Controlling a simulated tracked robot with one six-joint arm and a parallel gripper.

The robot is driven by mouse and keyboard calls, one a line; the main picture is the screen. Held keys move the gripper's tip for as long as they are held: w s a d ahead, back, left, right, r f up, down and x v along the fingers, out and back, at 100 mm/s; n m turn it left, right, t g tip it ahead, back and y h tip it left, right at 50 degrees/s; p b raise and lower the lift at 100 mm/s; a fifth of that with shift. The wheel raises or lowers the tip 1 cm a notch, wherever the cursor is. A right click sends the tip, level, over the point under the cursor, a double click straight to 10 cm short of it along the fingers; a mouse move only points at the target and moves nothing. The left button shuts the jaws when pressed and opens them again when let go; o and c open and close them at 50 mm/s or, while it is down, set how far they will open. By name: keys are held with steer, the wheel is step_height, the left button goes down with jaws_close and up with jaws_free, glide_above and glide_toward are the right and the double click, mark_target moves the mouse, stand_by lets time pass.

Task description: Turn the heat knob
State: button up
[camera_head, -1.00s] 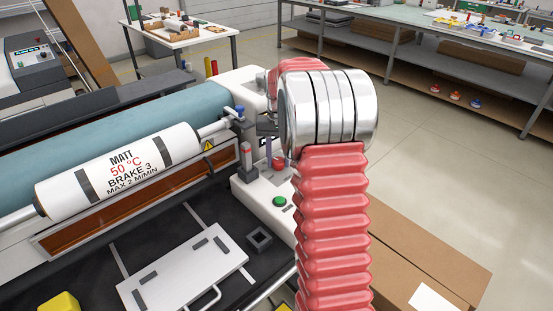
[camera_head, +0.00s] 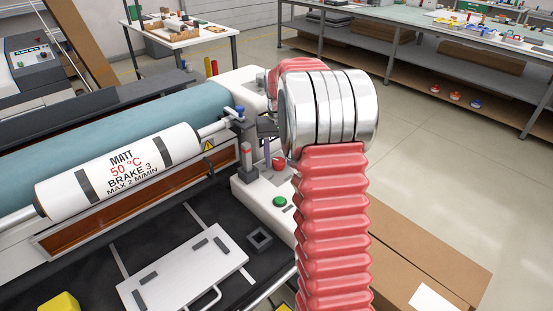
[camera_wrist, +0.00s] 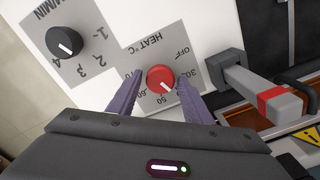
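The red heat knob (camera_wrist: 160,79) sits on a grey HEAT °C label in the wrist view. Its white mark points to the lower right, between the 30 and the 50. My gripper (camera_wrist: 160,75) has one finger on each side of the knob, with a small gap visible on both sides. Whether the fingers touch it lower down I cannot tell. In the head view the knob (camera_head: 278,163) is partly hidden, with my gripper close by it. The white roll (camera_head: 120,170) reads MATT, 50 °C, BRAKE 3, MAX 2 M/MIN.
A black knob (camera_wrist: 64,41) on an M/MIN scale lies left of the heat knob. A grey post with a red band (camera_wrist: 262,95) stands close at the right. A green button (camera_head: 280,201) is on the white panel in front. My arm hides part of the machine's right end.

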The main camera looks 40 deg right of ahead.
mark_target(279, 160)
steer(key=shift+o, duration=0.8)
steer(key=shift+r, duration=0.1)
step_height(279, 160, up, 13)
steer(key=shift+r, duration=0.2)
stand_by(0.3)
